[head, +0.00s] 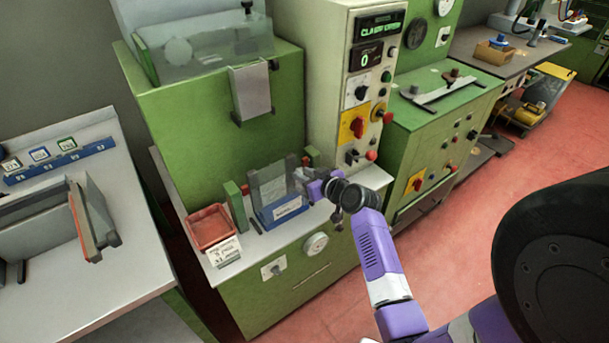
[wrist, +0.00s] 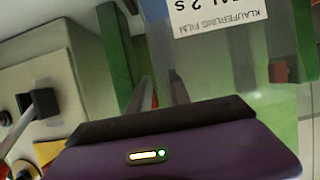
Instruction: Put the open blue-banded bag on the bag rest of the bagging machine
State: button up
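The clear bag with the blue band (head: 288,212) stands upright on the bagging machine's front shelf, with a white label on its band. A green upright (head: 236,207) stands just left of it. My gripper (head: 312,188) is at the bag's right edge. In the wrist view the two grey fingers of my gripper (wrist: 162,92) are close together, and clear film seems to cover the right part of the picture. I cannot tell whether the fingers pinch the bag's edge. The bag rest under the bag is mostly hidden.
A red tray (head: 211,228) and a white card (head: 225,252) are left of the bag on the shelf. The control panel (head: 360,90), with knobs and a red button, rises behind my gripper. A grey worktable (head: 60,290) stands at the left. Red floor (head: 450,250) is open at the right.

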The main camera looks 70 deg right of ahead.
jog(key=shift+r, duration=0.2)
jog(key=v, duration=1.2)
jog(key=s+a+f+n+y, duration=0.1)
jog(key=s+a+f, duration=0.1)
jog(key=a, duration=0.8)
jog(key=s+a+f+n, duration=0.1)
jog(key=a+f, duration=0.1)
jog(key=a, duration=0.8)
jog(key=s+a+r+n+t+y, duration=0.1)
jog(key=s+a+r+n+y, duration=0.1)
jog(key=s+a+r, duration=0.3)
jog(key=s+a+r+n+t+y, duration=0.2)
jog(key=s+a+r+y, duration=0.2)
jog(key=a, duration=0.7)
jog(key=shift+s+a+r+t, duration=0.3)
jog(key=shift+s+a+r, duration=0.1)
jog(key=shift+s+r, duration=0.35)
jog(key=shift+w+d, duration=0.1)
